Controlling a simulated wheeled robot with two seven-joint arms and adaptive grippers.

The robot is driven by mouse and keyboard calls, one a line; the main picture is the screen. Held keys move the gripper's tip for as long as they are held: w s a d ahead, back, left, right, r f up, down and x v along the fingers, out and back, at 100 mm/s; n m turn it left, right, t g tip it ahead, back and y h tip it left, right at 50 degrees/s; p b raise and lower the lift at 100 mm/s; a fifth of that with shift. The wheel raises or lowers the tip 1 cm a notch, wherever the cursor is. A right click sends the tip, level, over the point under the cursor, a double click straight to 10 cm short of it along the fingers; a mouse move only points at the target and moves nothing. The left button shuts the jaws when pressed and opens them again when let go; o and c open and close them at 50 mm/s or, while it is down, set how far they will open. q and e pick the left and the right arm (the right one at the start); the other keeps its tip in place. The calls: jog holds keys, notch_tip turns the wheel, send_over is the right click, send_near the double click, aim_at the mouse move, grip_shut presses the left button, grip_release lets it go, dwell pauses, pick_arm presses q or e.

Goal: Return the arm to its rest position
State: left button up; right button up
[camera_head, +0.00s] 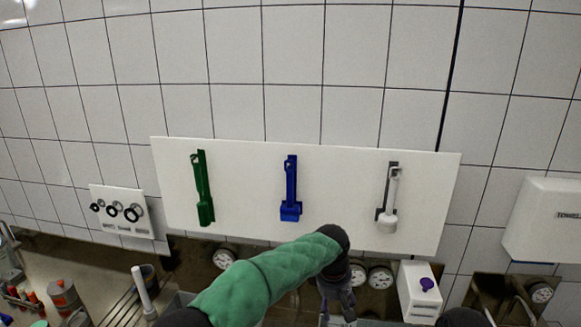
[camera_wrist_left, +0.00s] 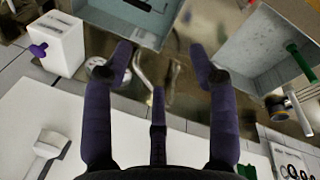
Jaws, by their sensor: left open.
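My left arm (camera_head: 270,276), in a green sleeve, reaches in from the bottom of the head view toward the centre right. Its gripper (camera_head: 338,305) points down below the white wall board (camera_head: 250,215). In the left wrist view the dark purple fingers of the left gripper (camera_wrist_left: 162,53) are spread wide, with nothing between them. My right gripper does not show.
A green tool (camera_head: 203,190), a blue tool (camera_head: 291,190) and a white tool (camera_head: 390,200) hang on the board. A white box with a purple knob (camera_head: 418,290) stands right of the gripper. Steel basins (camera_wrist_left: 260,45) lie below. A towel dispenser (camera_head: 545,220) is at right.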

pick_arm(q)
jog(key=s+a+f+m+h, duration=0.15)
jog(key=a+f, duration=0.25)
jog(key=f, duration=0.5)
jog(key=s+a+f+m+g, duration=0.1)
jog(key=s+a+f, duration=0.15)
jog(key=f, duration=0.65)
jog(key=s+a+f+m, duration=0.1)
jog(key=a+f, duration=0.4)
jog(key=f, duration=0.4)
jog(key=s+a+f+m, duration=0.1)
jog(key=s+a+f, duration=0.25)
jog(key=s, duration=0.45)
jog(key=s+a+f, duration=0.3)
jog(key=s+f, duration=0.1)
jog(key=s, duration=0.3)
jog(key=s+a+f+m, duration=0.1)
jog(key=s+a+f, duration=0.3)
jog(key=s, duration=0.4)
notch_tip(320, 180, down, 30)
jog(key=b, duration=2.9)
jog(key=shift+w+r+h+b, duration=0.25)
jog(key=shift+w+h+b, duration=0.1)
jog(key=shift+h+b, duration=0.1)
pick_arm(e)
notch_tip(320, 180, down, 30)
